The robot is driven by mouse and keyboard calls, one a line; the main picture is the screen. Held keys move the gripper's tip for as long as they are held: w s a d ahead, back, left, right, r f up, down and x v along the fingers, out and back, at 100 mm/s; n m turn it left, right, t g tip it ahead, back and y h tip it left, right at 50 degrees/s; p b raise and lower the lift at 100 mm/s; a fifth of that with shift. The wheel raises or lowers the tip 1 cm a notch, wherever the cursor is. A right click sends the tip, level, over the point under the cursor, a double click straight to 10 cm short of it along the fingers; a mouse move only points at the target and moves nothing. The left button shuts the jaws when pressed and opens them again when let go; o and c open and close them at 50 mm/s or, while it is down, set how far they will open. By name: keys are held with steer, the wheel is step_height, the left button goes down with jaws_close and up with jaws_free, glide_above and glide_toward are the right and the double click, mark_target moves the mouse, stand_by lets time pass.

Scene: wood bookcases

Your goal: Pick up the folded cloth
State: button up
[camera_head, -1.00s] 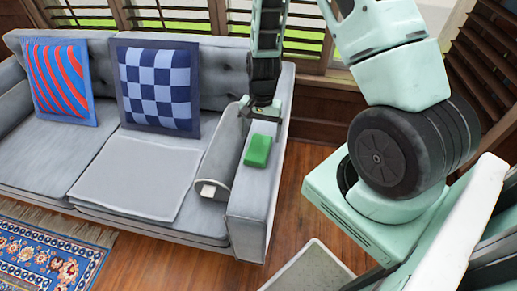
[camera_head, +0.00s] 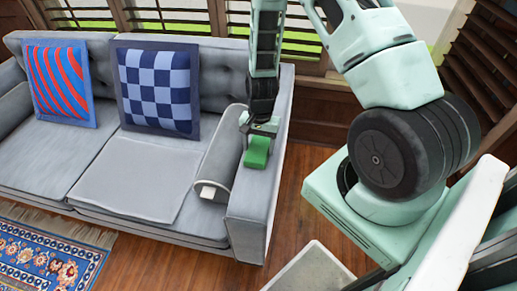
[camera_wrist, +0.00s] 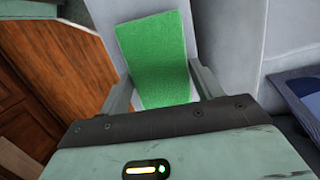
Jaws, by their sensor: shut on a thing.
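The folded cloth is a small bright green block-like bundle (camera_head: 256,156) on top of the grey sofa's right armrest. It also fills the space between the fingers in the wrist view (camera_wrist: 158,58). My gripper (camera_head: 258,136) reaches down from above over the armrest. Its two fingers (camera_wrist: 163,90) stand on either side of the cloth and are shut on it. The cloth's near end is hidden behind the gripper body in the wrist view. I cannot tell whether the cloth still touches the armrest.
The grey sofa (camera_head: 50,155) carries a red-and-blue striped pillow (camera_head: 58,84) and a blue checkered pillow (camera_head: 157,86). A grey roll with a white item (camera_head: 207,190) lies beside the armrest. A patterned rug (camera_head: 50,258) is at lower left. Wooden floor (camera_head: 300,200) is open right of the sofa.

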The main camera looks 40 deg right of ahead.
mark_target(259, 147)
step_height(259, 147, up, 10)
steer(key=shift+p, duration=0.4)
